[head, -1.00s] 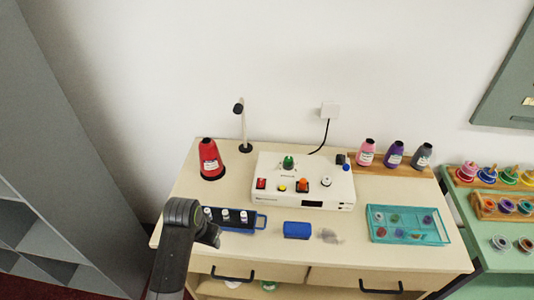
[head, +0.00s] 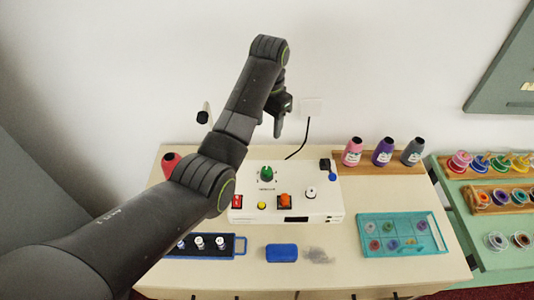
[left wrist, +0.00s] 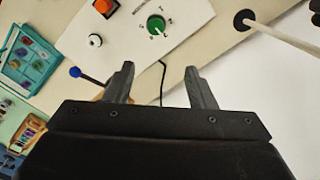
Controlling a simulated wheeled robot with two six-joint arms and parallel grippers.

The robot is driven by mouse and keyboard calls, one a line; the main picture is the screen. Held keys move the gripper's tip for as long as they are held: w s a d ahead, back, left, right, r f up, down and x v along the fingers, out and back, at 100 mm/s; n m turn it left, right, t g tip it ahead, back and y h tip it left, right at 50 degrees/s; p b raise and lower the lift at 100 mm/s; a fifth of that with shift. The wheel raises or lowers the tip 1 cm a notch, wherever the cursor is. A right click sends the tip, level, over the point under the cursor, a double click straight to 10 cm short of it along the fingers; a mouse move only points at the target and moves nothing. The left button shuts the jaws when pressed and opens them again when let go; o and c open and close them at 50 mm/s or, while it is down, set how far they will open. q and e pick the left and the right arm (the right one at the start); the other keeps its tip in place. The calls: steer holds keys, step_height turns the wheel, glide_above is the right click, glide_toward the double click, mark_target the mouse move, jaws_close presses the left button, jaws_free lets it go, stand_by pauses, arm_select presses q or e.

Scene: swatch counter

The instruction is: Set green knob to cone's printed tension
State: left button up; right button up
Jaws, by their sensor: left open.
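The green knob (head: 267,173) sits on the top face of the white control box (head: 327,208), towards its back. It also shows in the left wrist view (left wrist: 156,25), with printed marks around it. My left gripper (head: 279,122) is up behind and above the box, in front of the wall. In the left wrist view its two fingers (left wrist: 161,88) are spread apart with nothing between them, and the knob lies beyond them. The red cone (head: 171,161) at the table's left is mostly hidden by my left arm; its printed label cannot be seen. My right gripper is not in view.
Red, yellow and orange controls and a white knob (head: 310,192) share the box. A thin stand (head: 204,114) rises at the back left. Pink, purple and grey cones (head: 383,153) stand at the back right. A blue block (head: 282,253) and teal tray (head: 364,246) lie in front.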

arm_select(q)
steer(key=b, duration=0.3)
glide_above(267, 170)
step_height(267, 170, down, 10)
steer(key=shift+f, duration=0.1)
step_height(267, 170, down, 6)
steer(key=shift+r, duration=0.1)
steer(key=shift+f, duration=0.25)
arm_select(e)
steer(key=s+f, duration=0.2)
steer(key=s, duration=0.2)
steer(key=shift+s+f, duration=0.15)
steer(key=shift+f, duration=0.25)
